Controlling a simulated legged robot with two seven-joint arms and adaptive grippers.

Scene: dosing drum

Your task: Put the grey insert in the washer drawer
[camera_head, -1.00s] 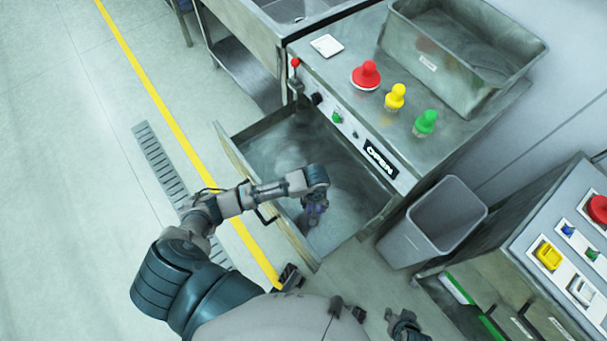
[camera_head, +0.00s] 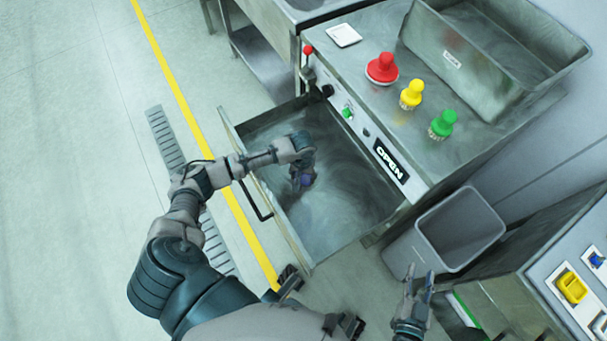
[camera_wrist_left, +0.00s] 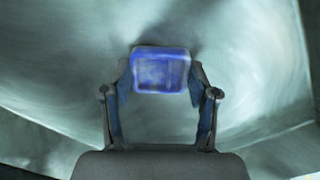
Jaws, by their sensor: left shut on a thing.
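The washer drawer (camera_head: 350,212) is pulled out of the steel machine, and its wide metal inside shows. My left gripper (camera_head: 303,180) reaches over the drawer's front panel and down into it. It is shut on a small blue block-like piece (camera_wrist_left: 161,70), which sits between its fingertips in the left wrist view. In the head view this piece is small and partly hidden by the gripper. I cannot tell whether it touches the drawer floor. No separate grey insert can be made out. My right gripper (camera_head: 418,285) is at the lower right, fingers apart and empty, outside the drawer.
Red (camera_head: 382,68), yellow (camera_head: 411,94) and green (camera_head: 442,124) knobbed items stand on the machine top beside a grey tub (camera_head: 452,58). A grey bin (camera_head: 408,262) stands right of the drawer. A cabinet with coloured items (camera_head: 571,287) is at the far right.

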